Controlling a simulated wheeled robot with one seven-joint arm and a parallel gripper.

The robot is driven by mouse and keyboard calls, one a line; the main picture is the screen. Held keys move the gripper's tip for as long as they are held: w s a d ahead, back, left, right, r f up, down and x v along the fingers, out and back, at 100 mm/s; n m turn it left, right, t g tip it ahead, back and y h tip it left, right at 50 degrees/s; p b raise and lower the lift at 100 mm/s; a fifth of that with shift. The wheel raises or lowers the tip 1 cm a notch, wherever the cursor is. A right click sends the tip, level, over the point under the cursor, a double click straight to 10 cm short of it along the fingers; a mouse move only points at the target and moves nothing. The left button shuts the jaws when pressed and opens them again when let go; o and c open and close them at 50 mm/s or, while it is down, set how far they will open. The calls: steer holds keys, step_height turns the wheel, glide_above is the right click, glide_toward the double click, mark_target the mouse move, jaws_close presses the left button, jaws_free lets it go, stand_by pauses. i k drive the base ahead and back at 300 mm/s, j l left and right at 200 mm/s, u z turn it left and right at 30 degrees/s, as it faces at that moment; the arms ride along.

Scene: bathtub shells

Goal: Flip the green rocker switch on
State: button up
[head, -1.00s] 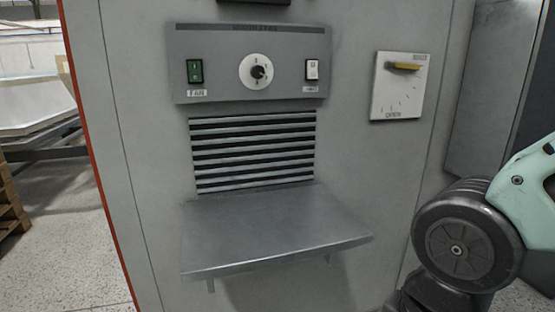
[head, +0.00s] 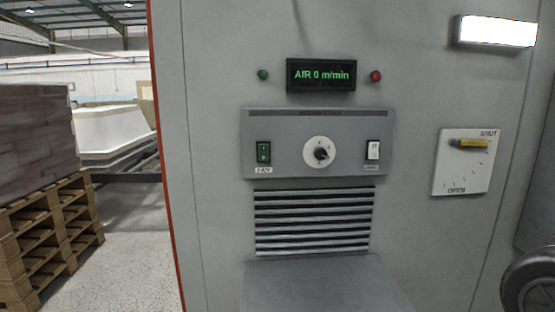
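The green rocker switch (head: 263,152) is on the left of a grey control panel (head: 290,122) on the cabinet front, above a label reading FAN. Which side of the rocker is pressed is too small to tell. A display (head: 321,75) above the panel reads "AIR 0 m/min". My gripper is not in view; only a dark round joint of my arm shows at the lower right edge.
The panel also has a round dial (head: 320,153) and a white rocker switch (head: 373,150). Below are a vent grille (head: 312,220) and a projecting shelf (head: 320,285). A yellow-handled lever plate (head: 466,162) is at right. Pallets (head: 50,235) stand at left.

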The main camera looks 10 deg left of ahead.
mark_target(264, 149)
steer(key=u, duration=0.85)
steer(key=l+u, duration=0.2)
steer(key=l, duration=0.4)
